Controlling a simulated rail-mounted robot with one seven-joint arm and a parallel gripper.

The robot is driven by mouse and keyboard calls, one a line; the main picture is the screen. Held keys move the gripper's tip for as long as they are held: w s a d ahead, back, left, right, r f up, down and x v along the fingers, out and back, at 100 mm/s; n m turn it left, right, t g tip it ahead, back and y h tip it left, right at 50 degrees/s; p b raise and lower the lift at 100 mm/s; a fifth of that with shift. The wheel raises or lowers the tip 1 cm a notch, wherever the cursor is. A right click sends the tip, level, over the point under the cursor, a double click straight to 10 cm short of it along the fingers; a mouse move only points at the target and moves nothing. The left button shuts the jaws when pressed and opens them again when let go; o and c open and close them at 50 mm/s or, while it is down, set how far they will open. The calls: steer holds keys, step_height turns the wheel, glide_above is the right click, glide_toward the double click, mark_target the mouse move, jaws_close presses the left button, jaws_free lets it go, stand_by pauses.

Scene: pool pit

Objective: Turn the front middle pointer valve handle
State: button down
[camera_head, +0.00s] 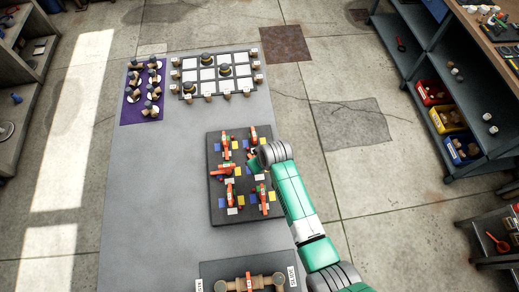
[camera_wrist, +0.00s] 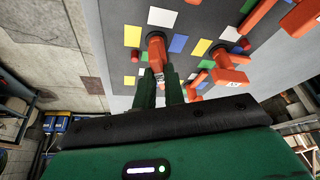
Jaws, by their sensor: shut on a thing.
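A dark valve board (camera_head: 213,207) on the grey table carries several orange pointer handles with coloured tags around them, in two columns in the head view. My gripper (camera_head: 253,165) is low over the middle of the right column and mostly covers the valve there. In the wrist view, my two green fingers (camera_wrist: 159,88) are shut on an orange handle (camera_wrist: 156,48), one finger on each side. The end of this handle points toward my gripper. Its far side and exact turn angle are hidden.
Neighbouring orange handles stand close by: one above (camera_head: 254,134), one below (camera_head: 263,199) and one to the left (camera_head: 222,169). A purple mat (camera_head: 130,112) with small parts and a grid board (camera_head: 195,75) lie at the far end. Pipework (camera_head: 250,283) lies at the near end.

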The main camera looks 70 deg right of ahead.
steer(key=m, duration=0.2)
steer(key=m+g+h+p, duration=0.1)
steer(key=m, duration=0.2)
steer(key=shift+w+a+r, duration=0.1)
steer(key=shift+w, duration=0.05)
steer(key=shift+m, duration=0.3)
stand_by(0.4)
steer(key=c, duration=1.5)
jaws_free()
steer(key=shift+g, duration=0.3)
steer(key=p+v, duration=0.1)
steer(key=v, duration=0.6)
steer(key=shift+a+r, duration=0.25)
